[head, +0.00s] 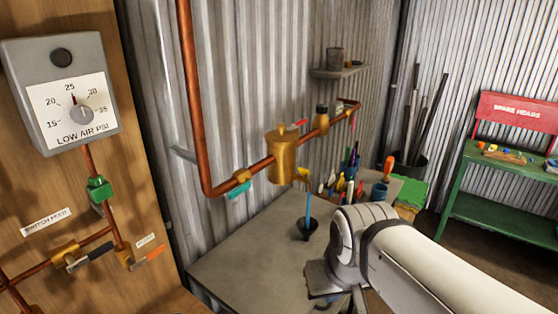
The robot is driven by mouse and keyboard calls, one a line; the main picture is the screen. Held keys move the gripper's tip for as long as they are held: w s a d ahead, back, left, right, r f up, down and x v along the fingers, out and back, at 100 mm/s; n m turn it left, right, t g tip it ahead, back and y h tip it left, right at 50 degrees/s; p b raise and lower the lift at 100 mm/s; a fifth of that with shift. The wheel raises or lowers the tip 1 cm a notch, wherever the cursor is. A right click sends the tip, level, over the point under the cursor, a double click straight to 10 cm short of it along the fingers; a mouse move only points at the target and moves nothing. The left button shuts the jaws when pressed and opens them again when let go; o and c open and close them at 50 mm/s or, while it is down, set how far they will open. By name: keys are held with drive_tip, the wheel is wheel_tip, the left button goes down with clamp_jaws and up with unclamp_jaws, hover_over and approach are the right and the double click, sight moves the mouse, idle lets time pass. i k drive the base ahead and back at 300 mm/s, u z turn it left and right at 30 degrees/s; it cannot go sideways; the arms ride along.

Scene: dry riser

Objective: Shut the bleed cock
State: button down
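On the wooden board at left, a brass cock with an orange handle (148,255) sits at the foot of a thin copper pipe. A small label (146,240) above it is too small to read surely, so I cannot confirm it is the bleed cock. Its handle slants up to the right. Left of it, a cock with a dark handle (90,257) sits below the "SWITCH FEED" label (48,222). My gripper (338,303) is at the bottom edge, right of these cocks and well apart from them. It is mostly hidden by my wrist and the frame edge.
A "LOW AIR PSI" gauge box (60,95) hangs above a green fitting (99,190). A copper pipe (188,90) carries a teal-handled valve (238,192) and a brass body (282,158). A grey bench (235,270) holds a funnel-like cup (306,229) and several tools.

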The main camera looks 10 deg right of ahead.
sight(305, 172)
drive_tip(key=u, duration=0.1)
drive_tip(key=k, duration=1)
drive_tip(key=z, duration=0.7)
drive_tip(key=i, duration=1.6)
drive_tip(key=u, duration=0.35)
